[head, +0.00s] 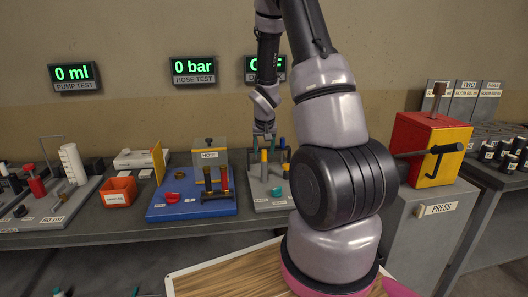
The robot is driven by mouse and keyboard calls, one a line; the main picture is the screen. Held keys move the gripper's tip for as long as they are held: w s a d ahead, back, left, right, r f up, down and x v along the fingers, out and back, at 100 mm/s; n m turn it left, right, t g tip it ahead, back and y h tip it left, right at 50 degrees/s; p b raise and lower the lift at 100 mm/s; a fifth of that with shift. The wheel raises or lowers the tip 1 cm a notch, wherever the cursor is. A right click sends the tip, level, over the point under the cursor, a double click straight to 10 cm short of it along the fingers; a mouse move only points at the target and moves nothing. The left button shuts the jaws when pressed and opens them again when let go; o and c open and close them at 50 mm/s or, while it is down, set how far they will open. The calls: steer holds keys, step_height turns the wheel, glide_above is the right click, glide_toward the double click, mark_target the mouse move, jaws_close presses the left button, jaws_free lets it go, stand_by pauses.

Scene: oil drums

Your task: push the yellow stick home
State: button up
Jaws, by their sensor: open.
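The yellow stick (264,167) stands upright on a small grey board (268,204) on the bench. Dark and teal sticks stand around it, and a teal cap (276,191) sits low at the front of the board. My gripper (264,140) points down right above the yellow stick, with its fingers open. It is too small to tell whether the fingers touch the stick or are apart from it. My arm hides the right side of the board.
Left of the board is a blue base (190,210) with a HOSE box (209,156) and upright dark tubes. An orange bin (118,191) stands farther left. The red and yellow press (430,148) stands right of my arm. A dark display hangs behind my gripper.

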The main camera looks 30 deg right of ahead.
steer(key=s+a+r+t, duration=0.15)
steer(key=s+r, duration=0.25)
steer(key=r, duration=0.4)
steer(key=s+a+r+y, duration=0.1)
steer(key=s+a+r, duration=0.25)
steer(key=r, duration=0.35)
steer(key=s+a+r, duration=0.2)
steer(key=s+r, duration=0.2)
steer(key=r, duration=0.4)
steer(key=s+a+r+t+y, duration=0.1)
steer(key=s+a+r, duration=0.3)
steer(key=s, duration=0.3)
steer(key=s+a+r+y, duration=0.1)
steer(key=s+a+r, duration=0.3)
steer(key=s, duration=0.4)
steer(key=shift+a+t+y, duration=0.2)
steer(key=shift+t+y, duration=0.15)
steer(key=shift+y, duration=0.05)
steer(key=shift+d, duration=0.1)
